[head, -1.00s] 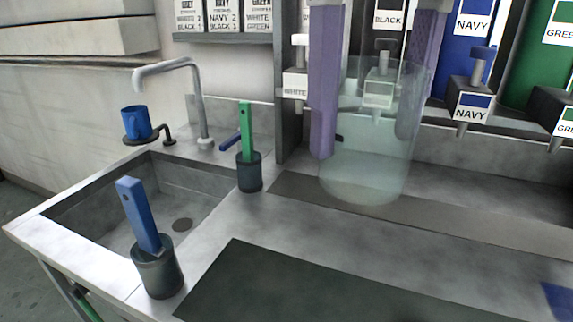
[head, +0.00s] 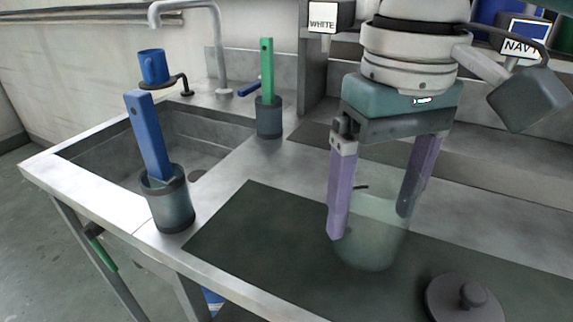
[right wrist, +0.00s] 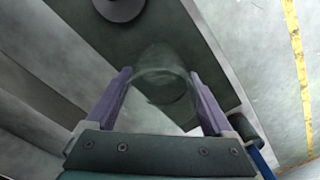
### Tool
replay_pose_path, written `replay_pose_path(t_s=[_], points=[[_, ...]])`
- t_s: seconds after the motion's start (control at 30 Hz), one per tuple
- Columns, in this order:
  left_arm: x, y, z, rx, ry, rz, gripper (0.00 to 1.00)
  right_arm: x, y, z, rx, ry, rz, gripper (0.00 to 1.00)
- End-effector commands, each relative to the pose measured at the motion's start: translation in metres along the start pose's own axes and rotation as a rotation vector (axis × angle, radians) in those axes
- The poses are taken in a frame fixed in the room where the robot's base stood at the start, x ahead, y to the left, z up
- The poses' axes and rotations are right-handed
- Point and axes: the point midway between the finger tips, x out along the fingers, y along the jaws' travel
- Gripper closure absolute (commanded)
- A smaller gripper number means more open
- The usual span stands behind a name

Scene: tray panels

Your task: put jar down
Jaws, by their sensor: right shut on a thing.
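The jar (head: 372,240) is clear, pale green glass and stands upright between the purple fingers of my right gripper (head: 375,222). The fingers grip it from both sides near its upper part. Its base appears over the dark mat (head: 262,238); I cannot tell whether it touches. In the right wrist view, the jar (right wrist: 160,78) sits between the two fingers (right wrist: 160,92), its rim towards the camera. My left gripper is not in view.
A dark round lid (head: 465,300) with a knob lies on the mat, right of the jar. A blue-handled tool in a pot (head: 171,205) and a green-handled one (head: 268,115) stand beside the sink (head: 200,140). A blue mug (head: 153,66) is behind. The mat's left part is clear.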

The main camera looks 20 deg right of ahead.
Motion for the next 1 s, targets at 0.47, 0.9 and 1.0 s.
replay_pose_path(t_s=[0.47,0.9,1.0], points=[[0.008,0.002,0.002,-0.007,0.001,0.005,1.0,0.031,0.0,0.0,0.0,0.001,0.0,0.87],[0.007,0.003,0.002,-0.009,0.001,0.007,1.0,0.034,0.0,0.0,0.0,0.0,0.0,0.0],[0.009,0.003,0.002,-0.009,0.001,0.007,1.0,0.032,0.0,-0.001,0.001,0.002,0.001,0.0]])
